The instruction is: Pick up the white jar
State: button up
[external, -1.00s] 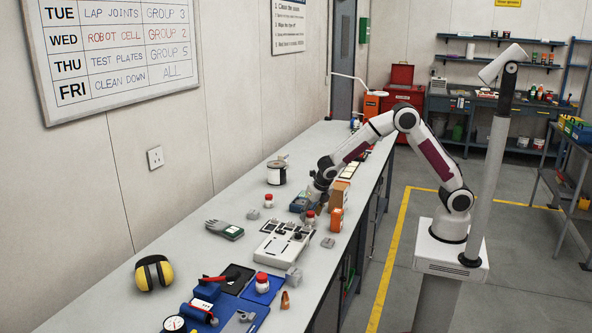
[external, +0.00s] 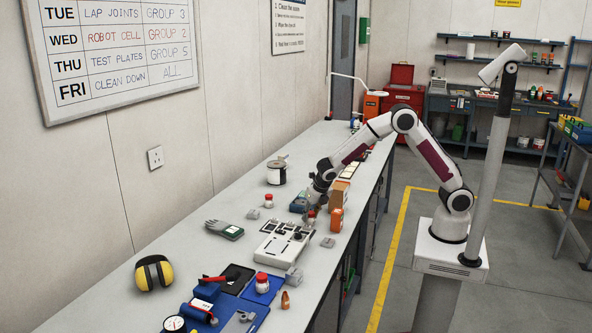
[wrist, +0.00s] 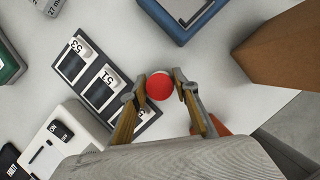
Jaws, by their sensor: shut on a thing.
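The white jar's round red lid (wrist: 160,86) sits between the two fingers of my gripper (wrist: 158,91) in the wrist view, with a little of the white body showing at its upper edge. My gripper is shut on this jar, one finger on each side. In the external view my gripper (external: 314,203) points down over the bench at the jar, which is mostly hidden by the fingers. Two similar white jars with red lids stand elsewhere: one (external: 268,201) to the left, and one (external: 262,283) on a blue mat nearer the camera.
A rack with numbered slots (wrist: 107,88) lies close beside the held jar. A brown box (wrist: 282,45) and a blue-edged tray or device (wrist: 180,32) are nearby. An orange container (external: 336,220) stands right of my gripper. A white pot (external: 276,176) stands farther back.

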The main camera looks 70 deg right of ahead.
aim_at(311, 212)
jog(key=shift+r, duration=0.15)
jog(key=shift+r, duration=4.9)
jog(key=shift+d, duration=0.25)
jog(key=s+d+r, duration=0.4)
jog(key=d+r, duration=0.1)
jog(key=d, duration=0.2)
jog(key=s+d+r+m, duration=0.1)
jog(key=s+d+r, duration=0.3)
jog(key=d+r, duration=0.2)
jog(key=shift+d, duration=1.25)
